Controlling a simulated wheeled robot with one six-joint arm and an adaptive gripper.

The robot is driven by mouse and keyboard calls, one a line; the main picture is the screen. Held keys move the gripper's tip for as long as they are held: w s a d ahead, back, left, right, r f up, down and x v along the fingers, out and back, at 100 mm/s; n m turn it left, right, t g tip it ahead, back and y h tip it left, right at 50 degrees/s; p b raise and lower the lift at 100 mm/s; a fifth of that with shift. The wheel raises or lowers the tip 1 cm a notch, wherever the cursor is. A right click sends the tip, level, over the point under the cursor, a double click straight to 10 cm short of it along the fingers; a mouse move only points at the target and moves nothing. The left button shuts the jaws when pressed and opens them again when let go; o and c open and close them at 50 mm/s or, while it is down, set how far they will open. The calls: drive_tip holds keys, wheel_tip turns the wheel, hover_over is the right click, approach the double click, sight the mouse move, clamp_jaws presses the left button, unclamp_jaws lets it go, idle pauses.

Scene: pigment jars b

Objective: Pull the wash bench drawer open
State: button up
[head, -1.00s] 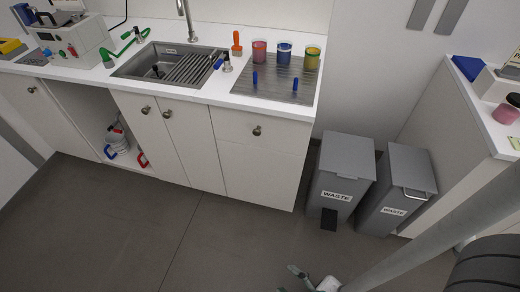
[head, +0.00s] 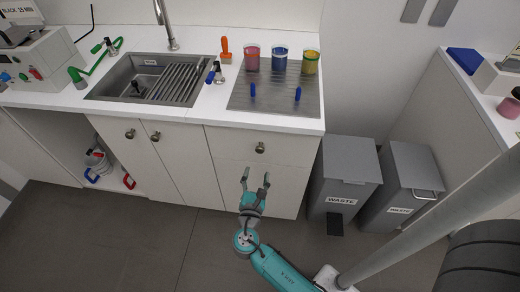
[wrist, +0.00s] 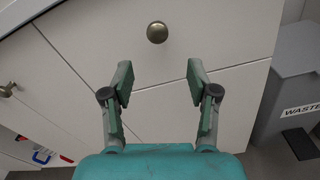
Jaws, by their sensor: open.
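The wash bench drawer (head: 233,144) is the white front under the right part of the counter, and it is closed. Its round brass knob (head: 260,148) sits on the drawer front, right of the middle in the head view. In the wrist view the knob (wrist: 157,32) is ahead of the fingertips and centred between them. My gripper (head: 256,178) is open and empty, in front of the bench and below the knob in the head view. In the wrist view my gripper (wrist: 158,80) shows both fingers spread, not touching the knob.
Two grey waste bins (head: 343,178) (head: 405,185) stand right of the bench. The countertop holds a sink (head: 130,92), a ridged metal plate (head: 250,106) and several coloured jars (head: 280,57). Grey floor (head: 130,235) in front is clear.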

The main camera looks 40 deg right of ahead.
sight(260, 152)
drive_tip(key=x, duration=1.1)
drive_tip(key=shift+w+d+r, duration=0.1)
drive_tip(key=shift+r, duration=0.3)
drive_tip(key=shift+c, duration=0.2)
clamp_jaws()
